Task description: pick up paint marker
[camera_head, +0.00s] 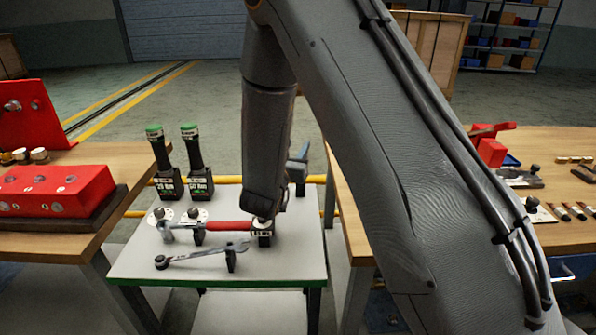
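I cannot pick out a paint marker with certainty. Several small slim pieces with pale and red parts (572,211) lie at the right edge on the right-hand bench; they are too small to identify. My arm comes down over the white-topped cart, its wrist end just above the cart's right part, by the red-handled tool. I cannot make out the fingers of my gripper, or whether they hold anything. A dark grey upright object (299,168) shows just right of the wrist, partly hidden by it.
The cart (292,262) carries two green-capped black tools (194,160) (160,160), a red-handled tool (228,226) and a wrench (202,256). A red block (55,190) lies on the left bench (125,165). The right bench (352,222) holds other parts. Open floor lies behind.

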